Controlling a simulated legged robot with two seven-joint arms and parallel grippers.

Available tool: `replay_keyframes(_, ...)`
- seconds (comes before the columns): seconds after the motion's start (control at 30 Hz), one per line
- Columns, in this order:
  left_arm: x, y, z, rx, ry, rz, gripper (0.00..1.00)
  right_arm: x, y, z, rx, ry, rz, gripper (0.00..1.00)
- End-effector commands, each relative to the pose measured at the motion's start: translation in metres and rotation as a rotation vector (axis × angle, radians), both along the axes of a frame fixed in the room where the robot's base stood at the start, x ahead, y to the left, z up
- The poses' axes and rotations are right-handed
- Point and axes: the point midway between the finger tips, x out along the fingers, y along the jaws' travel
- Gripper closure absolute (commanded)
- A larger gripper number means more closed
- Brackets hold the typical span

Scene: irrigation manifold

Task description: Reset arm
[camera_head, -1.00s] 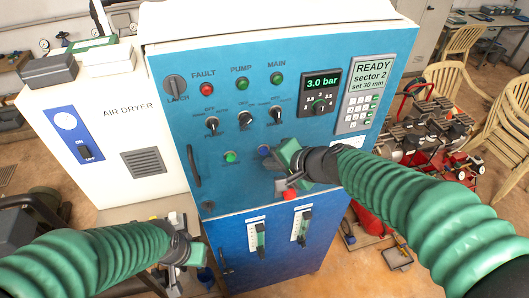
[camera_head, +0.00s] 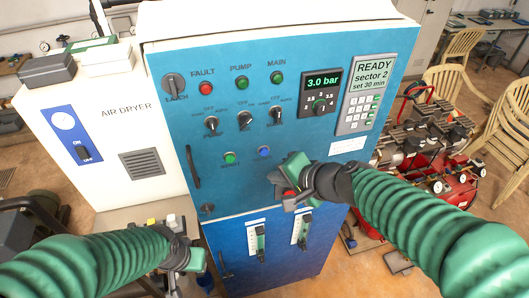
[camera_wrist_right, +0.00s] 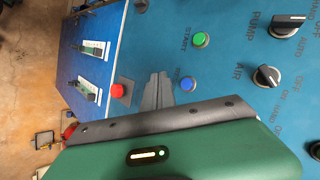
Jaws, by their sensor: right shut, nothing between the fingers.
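The blue control cabinet (camera_head: 230,180) stands in front of me. My right gripper (camera_head: 281,187) is in front of its lower right face, partly covering the red button (camera_head: 289,192). In the right wrist view, the grey fingers (camera_wrist_right: 158,92) are together and empty, between the red button (camera_wrist_right: 118,90) and the blue button (camera_wrist_right: 187,83). I cannot tell whether they touch the panel. My left gripper (camera_head: 192,260) is low at the left, below the air dryer; its fingers are too unclear to read.
The display (camera_head: 322,83) reads 3.0 bar, and the keypad screen (camera_head: 372,76) reads READY. A green button (camera_head: 230,158) and three selector switches are on the panel. The white air dryer (camera_head: 115,130) is at the left. Red machinery (camera_head: 450,180) and chairs (camera_head: 515,120) are at the right.

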Motion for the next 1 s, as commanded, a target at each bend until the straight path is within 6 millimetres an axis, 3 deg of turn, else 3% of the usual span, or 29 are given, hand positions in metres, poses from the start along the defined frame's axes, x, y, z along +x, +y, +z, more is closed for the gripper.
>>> replay_keyframes(0.17,0.000,0.000,0.000,0.000,0.000,0.000,0.64,0.000,0.000,0.000,0.000,0.000,0.000,1.00)
replay_keyframes(0.27,0.000,0.000,-0.008,0.000,0.000,0.000,0.64,-0.002,-0.005,-0.015,-0.023,0.006,0.006,1.00)
replay_keyframes(0.37,0.000,0.000,-0.034,0.000,0.000,0.000,0.64,-0.014,-0.025,-0.067,-0.119,0.030,0.037,1.00)
replay_keyframes(0.47,0.000,0.000,-0.073,0.000,0.000,0.000,0.64,-0.038,-0.061,-0.146,-0.283,0.071,0.105,1.00)
replay_keyframes(0.5,0.000,0.000,-0.089,0.000,0.000,0.000,0.64,-0.051,-0.077,-0.179,-0.355,0.092,0.142,1.00)
replay_keyframes(0.6,-0.001,0.000,-0.127,0.000,0.001,0.000,0.64,-0.085,-0.118,-0.254,-0.528,0.145,0.248,1.00)
replay_keyframes(0.7,-0.001,0.000,-0.156,0.000,0.001,0.000,0.64,-0.117,-0.152,-0.311,-0.670,0.189,0.362,1.00)
replay_keyframes(0.83,0.000,0.000,-0.174,0.000,0.000,0.000,0.64,-0.145,-0.179,-0.347,-0.780,0.222,0.472,1.00)
replay_keyframes(1.0,0.000,0.000,-0.172,0.000,0.000,0.000,0.64,-0.153,-0.187,-0.350,-0.813,0.230,0.510,1.00)
